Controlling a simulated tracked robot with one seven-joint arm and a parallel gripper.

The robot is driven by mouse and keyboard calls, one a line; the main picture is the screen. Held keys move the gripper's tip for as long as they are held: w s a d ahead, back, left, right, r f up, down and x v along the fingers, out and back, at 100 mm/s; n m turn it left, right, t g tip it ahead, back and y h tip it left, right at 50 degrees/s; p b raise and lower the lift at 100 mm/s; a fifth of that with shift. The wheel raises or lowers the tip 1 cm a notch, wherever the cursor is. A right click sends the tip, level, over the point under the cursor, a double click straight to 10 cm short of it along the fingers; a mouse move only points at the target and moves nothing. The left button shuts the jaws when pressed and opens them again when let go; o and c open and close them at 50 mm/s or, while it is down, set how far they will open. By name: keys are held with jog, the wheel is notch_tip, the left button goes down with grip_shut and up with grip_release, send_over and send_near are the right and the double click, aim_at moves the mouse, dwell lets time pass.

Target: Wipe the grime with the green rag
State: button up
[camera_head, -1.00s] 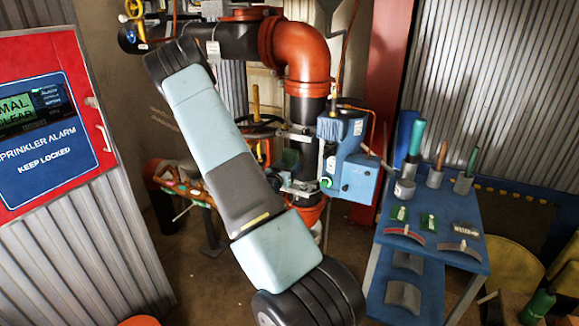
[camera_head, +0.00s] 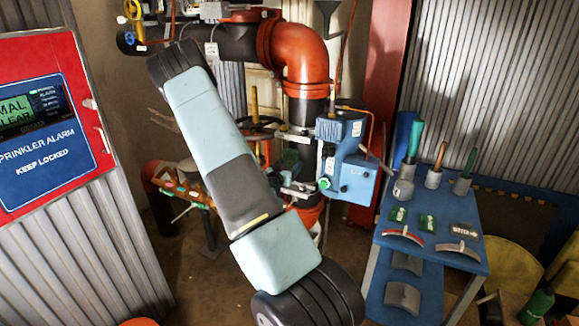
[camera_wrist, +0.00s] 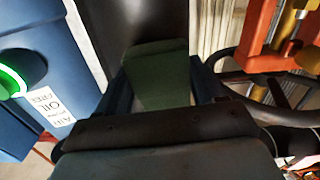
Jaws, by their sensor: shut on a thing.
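In the wrist view my gripper (camera_wrist: 163,88) is shut on the green rag (camera_wrist: 160,72), which shows as a dark green sheet between the two fingers. The rag's far edge lies against or just in front of a dark pipe (camera_wrist: 140,22); I cannot tell whether they touch. No grime can be made out in either view. In the head view my arm crosses the middle of the picture and hides the gripper and rag. A black vertical pipe (camera_head: 304,110) runs below a red elbow (camera_head: 304,52).
A blue box (camera_head: 347,165) with a green button stands beside the pipe, close on the left in the wrist view. A handwheel and yellow-and-orange fitting (camera_wrist: 268,30) are on the right. A blue table (camera_head: 385,236) holds tools. A red alarm cabinet (camera_head: 75,60) stands left.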

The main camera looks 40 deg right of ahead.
jog(key=shift+d, duration=0.1)
jog(key=s, duration=0.1)
jog(key=s+d, duration=0.1)
jog(key=s, duration=0.1)
jog(key=shift+s+d, duration=0.25)
jog(key=shift+d, duration=0.05)
dwell(0.4)
jog(key=shift+w+a+r, duration=0.1)
jog(key=shift+w+a, duration=0.15)
jog(key=shift+w, duration=0.5)
jog(key=shift+w+a, duration=0.2)
jog(key=shift+w, duration=0.5)
jog(key=shift+w+a, duration=0.25)
jog(key=shift+w, duration=0.25)
jog(key=shift+c, duration=0.3)
jog(key=shift+s, duration=0.1)
